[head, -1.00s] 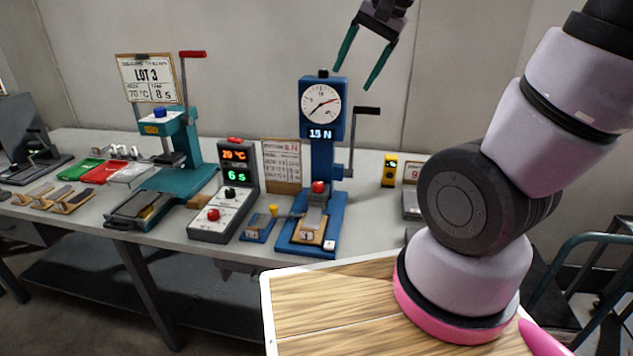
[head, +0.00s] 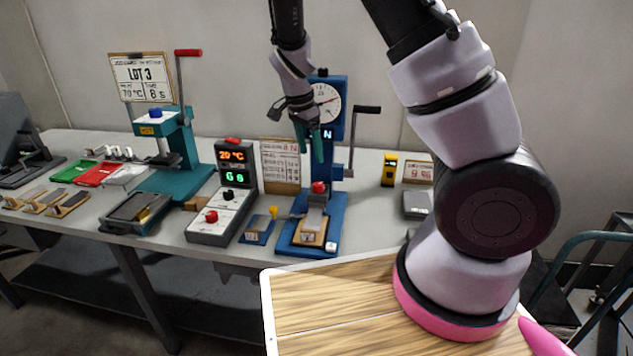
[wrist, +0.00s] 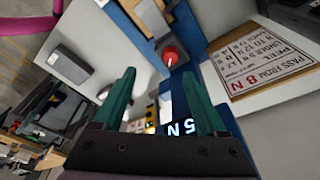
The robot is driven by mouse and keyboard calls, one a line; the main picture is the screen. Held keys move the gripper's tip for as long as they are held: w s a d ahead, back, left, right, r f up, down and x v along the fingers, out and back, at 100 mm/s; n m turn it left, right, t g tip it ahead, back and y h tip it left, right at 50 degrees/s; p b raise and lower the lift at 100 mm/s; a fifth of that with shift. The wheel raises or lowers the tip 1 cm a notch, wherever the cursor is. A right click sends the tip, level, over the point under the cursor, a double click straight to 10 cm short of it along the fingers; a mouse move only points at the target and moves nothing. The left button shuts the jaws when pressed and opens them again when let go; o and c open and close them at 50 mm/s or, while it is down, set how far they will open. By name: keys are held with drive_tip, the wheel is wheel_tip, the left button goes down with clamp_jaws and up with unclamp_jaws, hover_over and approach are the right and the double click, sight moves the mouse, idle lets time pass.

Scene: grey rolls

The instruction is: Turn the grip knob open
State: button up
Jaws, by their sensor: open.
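The red grip knob (head: 319,187) sits low on the blue force-gauge stand (head: 329,240), above a small grey-and-wood sample piece. In the wrist view the red knob (wrist: 171,57) shows a white mark on its face and lies just beyond the fingertips. My gripper (head: 309,158) hangs in front of the stand's column, above the knob and apart from it. Its teal fingers (wrist: 158,76) are spread and empty. The arm and fingers cover part of the round dial (head: 328,98) and its digital display.
A notice board (head: 281,165) stands left of the column, and a black crank handle (head: 366,109) juts out right. A control box (head: 222,213) with red and black knobs, a teal press (head: 180,180) and a yellow device (head: 389,168) also stand on the bench.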

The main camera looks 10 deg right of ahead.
sight(318, 184)
drive_tip(key=w+d+f, duration=0.1)
drive_tip(key=f, duration=0.3)
drive_tip(key=w+f+h, duration=0.1)
drive_tip(key=f, duration=0.3)
drive_tip(key=w+d+f+h, duration=0.1)
drive_tip(key=w+f, duration=0.1)
drive_tip(key=f, duration=0.3)
drive_tip(key=shift+d+m+t, duration=0.3)
drive_tip(key=shift+m+t, duration=0.1)
clamp_jaws()
